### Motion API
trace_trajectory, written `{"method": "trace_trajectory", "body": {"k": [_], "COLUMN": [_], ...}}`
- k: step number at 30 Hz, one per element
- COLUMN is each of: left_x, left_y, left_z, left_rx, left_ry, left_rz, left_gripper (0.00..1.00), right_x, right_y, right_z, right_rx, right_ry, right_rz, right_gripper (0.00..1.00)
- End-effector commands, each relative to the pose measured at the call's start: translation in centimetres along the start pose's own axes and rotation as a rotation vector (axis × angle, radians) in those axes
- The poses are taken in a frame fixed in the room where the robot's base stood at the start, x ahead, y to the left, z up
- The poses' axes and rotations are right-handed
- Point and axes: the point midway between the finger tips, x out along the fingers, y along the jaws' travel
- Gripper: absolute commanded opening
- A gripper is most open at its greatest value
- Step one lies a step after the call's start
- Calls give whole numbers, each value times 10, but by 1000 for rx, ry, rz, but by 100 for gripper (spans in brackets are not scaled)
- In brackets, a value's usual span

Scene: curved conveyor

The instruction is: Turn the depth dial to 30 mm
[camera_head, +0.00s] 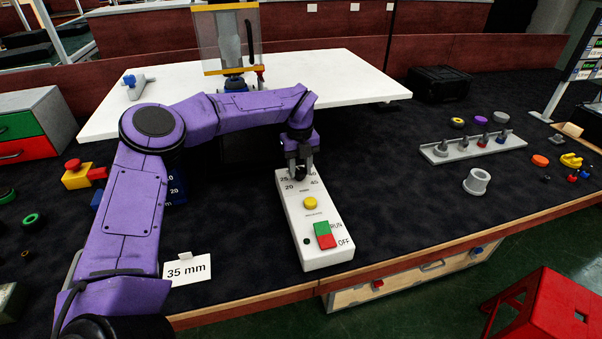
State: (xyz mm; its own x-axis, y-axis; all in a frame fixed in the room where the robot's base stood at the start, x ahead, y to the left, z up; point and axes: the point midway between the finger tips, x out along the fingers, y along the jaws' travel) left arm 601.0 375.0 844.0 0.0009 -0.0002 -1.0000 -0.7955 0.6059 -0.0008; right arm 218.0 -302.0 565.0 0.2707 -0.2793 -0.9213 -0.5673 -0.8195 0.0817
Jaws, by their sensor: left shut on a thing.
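The white control box (322,244) lies on the dark bench top near its front edge. Its top face has a yellow button (310,203), a green RUN button (322,228) and a red OFF button (327,241). The numbers 20, 25 and 45 show around the dial (300,174) at its far end. My left gripper (300,172) points down there, its fingers shut on the dial. The fingers hide most of the dial, and I cannot read its setting. My right gripper is out of view.
A white board (350,75) with a clear-guarded machine (228,40) is behind. A grey rack with pegs (470,147) and a grey cup (477,181) are at right. Bare bench top lies between the box and the rack.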

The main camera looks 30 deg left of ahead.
Motion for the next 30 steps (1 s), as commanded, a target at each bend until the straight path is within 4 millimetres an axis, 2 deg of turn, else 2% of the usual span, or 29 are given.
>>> {"method": "trace_trajectory", "body": {"k": [9,24,25,27,30], "left_x": [2,1,1,1,1], "left_y": [1,1,1,1,0], "left_z": [1,2,2,2,1], "left_rx": [-105,-122,-121,-121,-119], "left_ry": [-2,-4,-4,-4,-3], "left_rz": [2,3,3,3,3], "left_gripper": [9,9,45,65,65], "right_x": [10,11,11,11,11], "right_y": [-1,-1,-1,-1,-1], "right_z": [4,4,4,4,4], "right_rx": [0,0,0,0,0], "right_ry": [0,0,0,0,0], "right_rz": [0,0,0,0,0], "right_gripper": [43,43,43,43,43]}}
